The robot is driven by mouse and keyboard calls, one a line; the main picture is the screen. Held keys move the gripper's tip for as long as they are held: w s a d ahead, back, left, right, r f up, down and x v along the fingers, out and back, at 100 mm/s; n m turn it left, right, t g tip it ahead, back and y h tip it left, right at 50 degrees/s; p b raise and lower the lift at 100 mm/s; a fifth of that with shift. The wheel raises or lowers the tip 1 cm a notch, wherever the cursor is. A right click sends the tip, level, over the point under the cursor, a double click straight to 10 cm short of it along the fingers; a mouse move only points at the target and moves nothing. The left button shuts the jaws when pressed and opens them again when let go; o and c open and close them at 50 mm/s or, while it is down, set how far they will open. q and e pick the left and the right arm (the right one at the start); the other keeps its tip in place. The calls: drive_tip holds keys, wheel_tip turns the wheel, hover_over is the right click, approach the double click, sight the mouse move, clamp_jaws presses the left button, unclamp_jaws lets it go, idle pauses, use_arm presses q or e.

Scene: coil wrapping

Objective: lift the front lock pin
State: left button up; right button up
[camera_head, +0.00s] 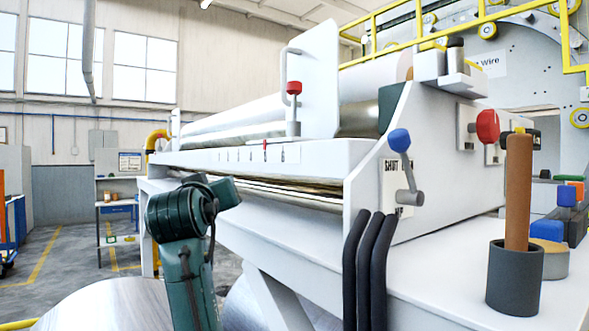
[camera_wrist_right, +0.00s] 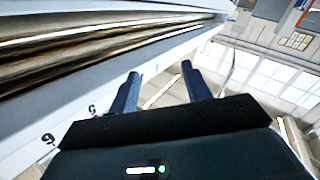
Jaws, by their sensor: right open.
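The pin is not visible in that view. A green arm link of mine (camera_head: 185,240) stands left of the machine in the head view; no gripper shows on it.
A blue-knobbed lever (camera_head: 402,160) sits on the side panel, with a red knob (camera_head: 487,126) to its right. Black hoses (camera_head: 372,265) rise in front. A brown rod stands in a dark cup (camera_head: 514,278). The floor at left is open.

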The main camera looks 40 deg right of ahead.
drive_tip(key=s+d+r+m+g+h, duration=0.15)
drive_tip(key=s+r+m, duration=0.25)
drive_tip(key=s+r, duration=0.6)
drive_tip(key=m+g+h, duration=0.1)
drive_tip(key=m, duration=0.2)
approach(296, 87)
drive_tip(key=p+x, duration=0.1)
drive_tip(key=x, duration=0.3)
drive_tip(key=p+x, duration=0.1)
drive_tip(key=x, duration=0.4)
drive_tip(key=p+x, duration=0.2)
drive_tip(key=x, duration=0.2)
drive_tip(key=shift+w+r, duration=0.3)
drive_tip(key=shift+a, duration=0.1)
drive_tip(key=shift+c, duration=0.6)
clamp_jaws()
